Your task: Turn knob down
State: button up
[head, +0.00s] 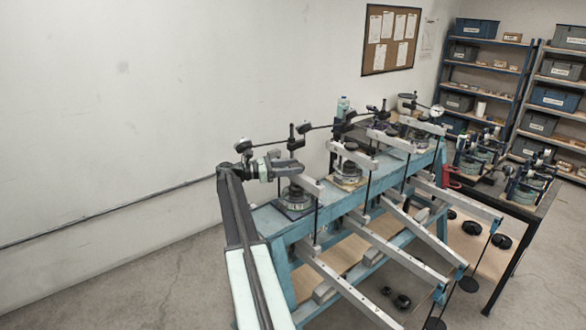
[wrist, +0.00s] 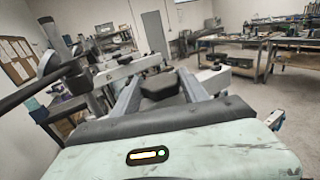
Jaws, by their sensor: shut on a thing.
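In the wrist view, a black knob (wrist: 160,86) with a blocky, rounded shape sits between the two grey fingers of my gripper (wrist: 158,88). The fingers are shut on it, one at each side. In the head view, my arm rises from the bottom and bends right, so that my gripper (head: 275,165) is at the near end of the blue bench (head: 265,222), beside the first lever device. The held knob is hard to make out there among the dark parts.
Several lever devices with grey beams stand in a row along the bench, their long arms (head: 400,258) sticking out to the right. Round black weights (head: 501,241) hang or lie low. A noticeboard (head: 391,40) and shelves (head: 488,65) are at the back. The left wall side is clear.

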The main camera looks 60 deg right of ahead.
jog(key=shift+w+d+m+g+y, duration=0.15)
jog(key=shift+m+g+y, duration=0.85)
jog(key=shift+y, duration=0.5)
jog(key=o, duration=1.4)
jog(key=shift+c, duration=0.2)
jog(key=v, duration=0.7)
jog(key=shift+w+f, duration=0.1)
